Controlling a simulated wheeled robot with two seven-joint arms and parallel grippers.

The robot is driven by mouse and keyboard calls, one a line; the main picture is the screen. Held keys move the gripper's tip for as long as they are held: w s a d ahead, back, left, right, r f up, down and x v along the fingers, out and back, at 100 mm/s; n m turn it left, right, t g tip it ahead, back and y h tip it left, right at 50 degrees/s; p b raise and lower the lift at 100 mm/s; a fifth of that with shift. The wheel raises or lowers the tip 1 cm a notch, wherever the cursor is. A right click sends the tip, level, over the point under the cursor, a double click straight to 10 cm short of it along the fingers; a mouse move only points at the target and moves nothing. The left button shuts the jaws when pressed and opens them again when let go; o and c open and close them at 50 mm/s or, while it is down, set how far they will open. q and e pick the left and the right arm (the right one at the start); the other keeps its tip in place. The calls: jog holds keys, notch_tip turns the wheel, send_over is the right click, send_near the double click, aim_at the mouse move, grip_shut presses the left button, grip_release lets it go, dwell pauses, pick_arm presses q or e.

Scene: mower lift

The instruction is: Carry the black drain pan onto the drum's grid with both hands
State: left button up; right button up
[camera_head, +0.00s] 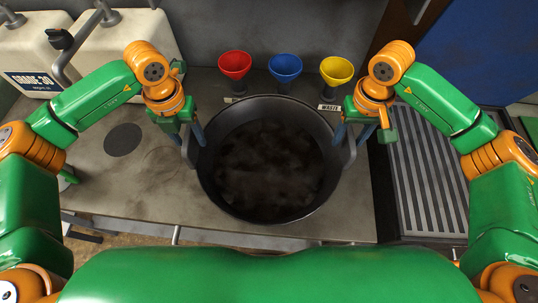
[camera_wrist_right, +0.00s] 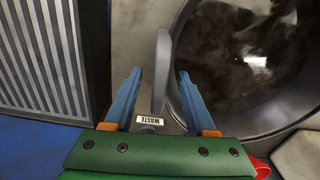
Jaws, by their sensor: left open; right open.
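The black drain pan (camera_head: 268,207) rests on the grey bench, with dark, murky contents inside. Its left handle (camera_head: 190,153) and right handle (camera_head: 348,153) stick out at the sides. My left gripper (camera_head: 187,134) is open at the left handle; its fingers are partly hidden. My right gripper (camera_head: 354,134) is open at the right handle. In the right wrist view, the blue fingers of my right gripper (camera_wrist_right: 159,85) stand apart on either side of the handle (camera_wrist_right: 161,65), with gaps visible. The drum's slatted grey grid (camera_head: 428,185) lies right of the bench.
Red (camera_head: 235,65), blue (camera_head: 285,67) and yellow (camera_head: 336,70) funnels stand behind the pan, near a WASTE label (camera_head: 329,107). White containers (camera_head: 125,45) stand at the back left. The bench (camera_head: 130,185) left of the pan is mostly clear.

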pick_arm(q)
notch_tip(320, 180, down, 2)
jog(key=shift+f, duration=0.15)
pick_arm(e)
notch_tip(320, 180, down, 2)
jog(key=shift+f, duration=0.2)
pick_arm(q)
jog(key=shift+f, duration=0.35)
pick_arm(e)
jog(key=shift+f, duration=0.3)
pick_arm(q)
jog(key=c, duration=0.9)
pick_arm(e)
jog(key=c, duration=0.9)
